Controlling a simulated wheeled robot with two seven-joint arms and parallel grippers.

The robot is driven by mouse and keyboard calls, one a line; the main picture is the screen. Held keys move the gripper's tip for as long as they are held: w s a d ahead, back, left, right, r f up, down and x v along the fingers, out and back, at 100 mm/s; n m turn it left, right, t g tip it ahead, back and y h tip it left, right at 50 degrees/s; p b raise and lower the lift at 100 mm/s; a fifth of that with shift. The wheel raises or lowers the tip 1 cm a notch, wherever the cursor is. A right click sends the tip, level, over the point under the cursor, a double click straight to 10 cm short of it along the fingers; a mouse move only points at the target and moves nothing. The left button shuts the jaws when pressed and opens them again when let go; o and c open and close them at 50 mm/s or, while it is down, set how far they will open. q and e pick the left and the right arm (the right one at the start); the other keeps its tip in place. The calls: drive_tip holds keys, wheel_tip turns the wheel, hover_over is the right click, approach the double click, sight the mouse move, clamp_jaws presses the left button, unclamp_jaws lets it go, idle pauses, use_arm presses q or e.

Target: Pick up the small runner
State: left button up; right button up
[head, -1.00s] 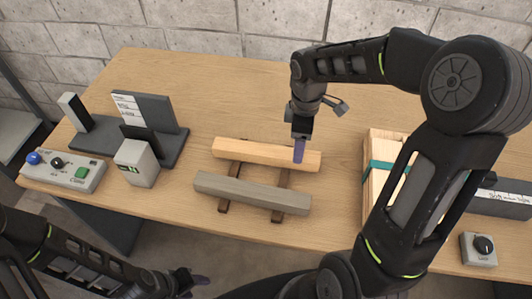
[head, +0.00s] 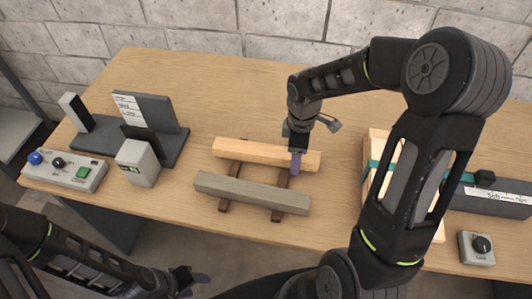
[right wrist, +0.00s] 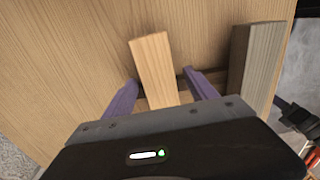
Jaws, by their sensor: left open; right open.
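Two bars lie side by side across two dark supports on the table: a pale wooden bar (head: 250,151) behind and a grey bar (head: 250,193) in front. I cannot tell which one is called the small runner. My right gripper (head: 296,163) points down at the right part of the pale bar. In the right wrist view its open purple fingers (right wrist: 160,88) stand on either side of the pale bar (right wrist: 153,65), with the grey bar (right wrist: 258,60) off to the right. My left gripper (head: 197,280) is open and empty, low in front of the table.
A control box (head: 65,172) with a blue knob and green button, a grey display unit (head: 137,163) and a dark stand (head: 150,110) are at the left. A strapped wood stack (head: 374,150) and a knob box (head: 477,248) are at the right. The table's back middle is clear.

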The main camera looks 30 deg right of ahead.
drive_tip(key=shift+c, duration=0.4)
clamp_jaws()
idle(0.4)
